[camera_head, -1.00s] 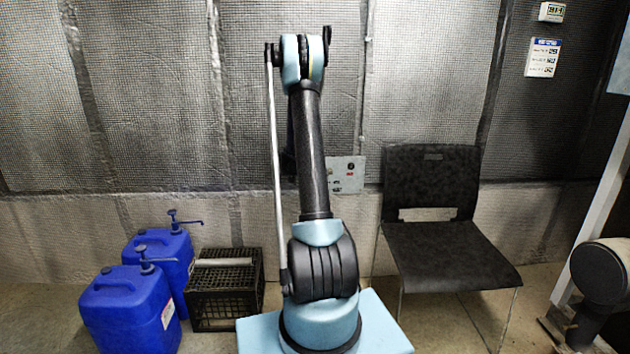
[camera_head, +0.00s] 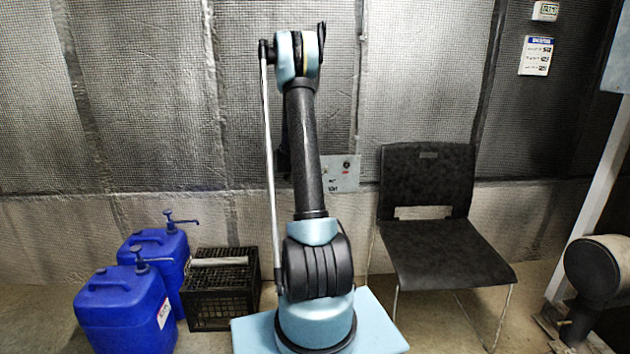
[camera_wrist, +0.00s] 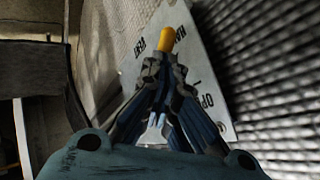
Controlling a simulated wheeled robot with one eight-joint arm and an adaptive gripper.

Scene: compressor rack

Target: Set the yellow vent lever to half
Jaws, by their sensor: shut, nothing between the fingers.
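The yellow vent lever (camera_wrist: 167,39) shows in the wrist view as a rounded yellow end just past my fingertips. The rest of it is hidden behind the fingers. It lies over a pale plate (camera_wrist: 203,67) with dark lettering; "OPE" is partly readable at the lower right, and other labels sit on both sides of the yellow end. My gripper (camera_wrist: 164,66) is shut and empty, its tips at or very close to the lever; I cannot tell if they touch. In the head view, my arm hides the gripper and lever; part of a grey panel (camera_head: 343,175) shows beside it.
A black chair (camera_head: 435,255) stands right of the panel. Two blue jugs with pumps (camera_head: 125,312) and a black crate (camera_head: 222,300) stand on the floor at the left. A ribbed dark surface (camera_wrist: 270,70) lies close along the right in the wrist view.

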